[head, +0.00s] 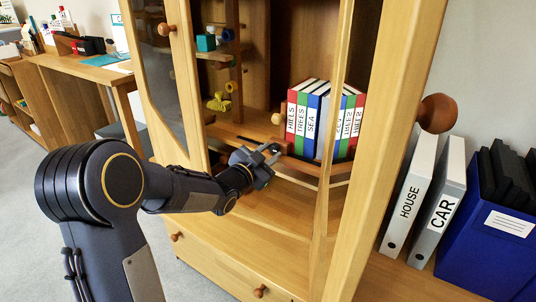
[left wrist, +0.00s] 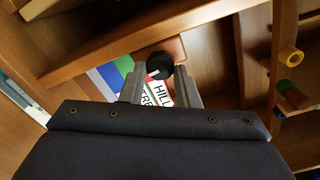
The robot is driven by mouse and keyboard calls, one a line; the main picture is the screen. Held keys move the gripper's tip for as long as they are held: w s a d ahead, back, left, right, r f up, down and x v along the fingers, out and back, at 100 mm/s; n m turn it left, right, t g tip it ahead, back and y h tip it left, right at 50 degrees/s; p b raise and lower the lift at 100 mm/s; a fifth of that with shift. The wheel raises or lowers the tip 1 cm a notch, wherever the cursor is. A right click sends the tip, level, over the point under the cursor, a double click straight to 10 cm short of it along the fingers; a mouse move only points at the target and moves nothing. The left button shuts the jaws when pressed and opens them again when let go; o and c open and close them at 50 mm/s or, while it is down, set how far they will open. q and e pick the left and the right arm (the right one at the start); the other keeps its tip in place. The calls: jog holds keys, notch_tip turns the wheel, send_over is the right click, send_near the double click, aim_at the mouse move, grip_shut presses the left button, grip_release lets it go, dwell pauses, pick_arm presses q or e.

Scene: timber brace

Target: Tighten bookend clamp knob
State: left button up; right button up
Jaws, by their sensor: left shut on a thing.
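A row of books (head: 323,120) with red, green, blue and white spines stands on the cabinet shelf; the book labelled HILLS also shows in the left wrist view (left wrist: 161,90). My left gripper (head: 272,151) reaches into the cabinet at the lower left of the books. In the left wrist view, the gripper (left wrist: 160,74) has its fingertips on both sides of a round black knob (left wrist: 159,65) and is shut on it. A brown wooden piece (left wrist: 172,46) shows just behind the knob. The fingers hide part of the knob. My right gripper is in neither view.
An open wooden cabinet door (head: 385,150) with a round wooden knob (head: 437,113) stands right of the books. Coloured pegs (head: 220,100) stick out inside the cabinet at left. HOUSE (head: 408,200) and CAR (head: 440,205) binders stand beside a blue bin (head: 490,245).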

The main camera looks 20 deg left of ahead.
pick_arm(q)
jog(key=shift+m, duration=0.6)
jog(key=o, duration=1)
jog(key=shift+c, duration=0.2)
jog(key=s+a+p, duration=0.1)
jog(key=s+p, duration=0.1)
jog(key=s, duration=0.5)
jog(key=shift+s, duration=0.35)
